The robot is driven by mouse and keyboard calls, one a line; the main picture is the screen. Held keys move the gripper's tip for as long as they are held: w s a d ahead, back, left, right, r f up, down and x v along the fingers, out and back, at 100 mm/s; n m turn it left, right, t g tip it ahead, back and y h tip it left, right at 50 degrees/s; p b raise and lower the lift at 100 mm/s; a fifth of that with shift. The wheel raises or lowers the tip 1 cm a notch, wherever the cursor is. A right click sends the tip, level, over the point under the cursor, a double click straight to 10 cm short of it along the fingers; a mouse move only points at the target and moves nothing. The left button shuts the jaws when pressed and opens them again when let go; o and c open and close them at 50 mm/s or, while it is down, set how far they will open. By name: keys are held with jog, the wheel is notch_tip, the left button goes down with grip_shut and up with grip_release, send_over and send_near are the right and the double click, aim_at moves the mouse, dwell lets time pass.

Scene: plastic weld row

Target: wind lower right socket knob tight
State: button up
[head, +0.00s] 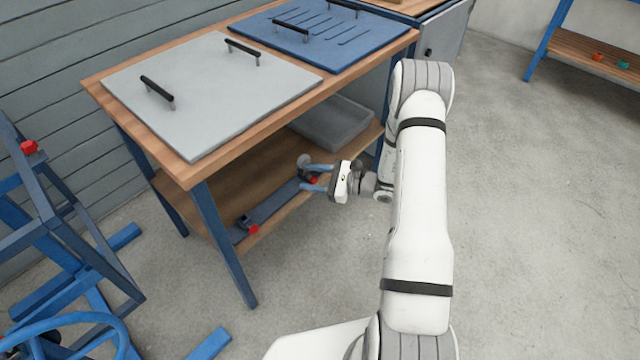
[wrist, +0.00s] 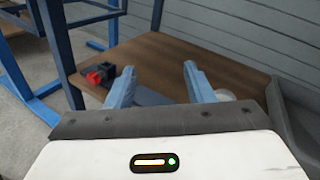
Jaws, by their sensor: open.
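A grey-blue bar (head: 274,208) lies on the lower shelf of the workbench, with a red knob near each end. The right red knob (head: 313,180) is partly hidden by my gripper's fingers. The left red knob (head: 254,230) sits beside a dark block; a red knob with a dark block also shows left of the fingers in the wrist view (wrist: 97,77). My gripper (head: 304,175) is open over the bar's right end, its blue fingers apart. In the wrist view no knob shows between the fingertips (wrist: 157,68). Whether the fingers touch the right knob cannot be told.
A pale round item (head: 303,160) lies by the upper finger. A grey bin (head: 335,125) stands at the shelf's right. The wooden benchtop (head: 190,172) overhangs the shelf, and a blue leg (head: 222,245) stands at the front. Blue frames (head: 60,230) stand left; the floor at right is clear.

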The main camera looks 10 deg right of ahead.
aim_at(315, 181)
jog(key=w+d+f+m+t+h, duration=0.3)
jog(key=d+f+m+t+h, duration=0.35)
jog(key=f, duration=0.65)
jog(key=shift+m+y, duration=0.35)
jog(key=shift+y, duration=0.6)
jog(key=b+x, duration=0.1)
jog(key=x, duration=0.5)
jog(key=shift+w+d+r+b, duration=0.1)
jog(key=shift+w+d+b, duration=0.1)
jog(key=shift+w+b, duration=0.2)
jog(key=shift+c, duration=0.6)
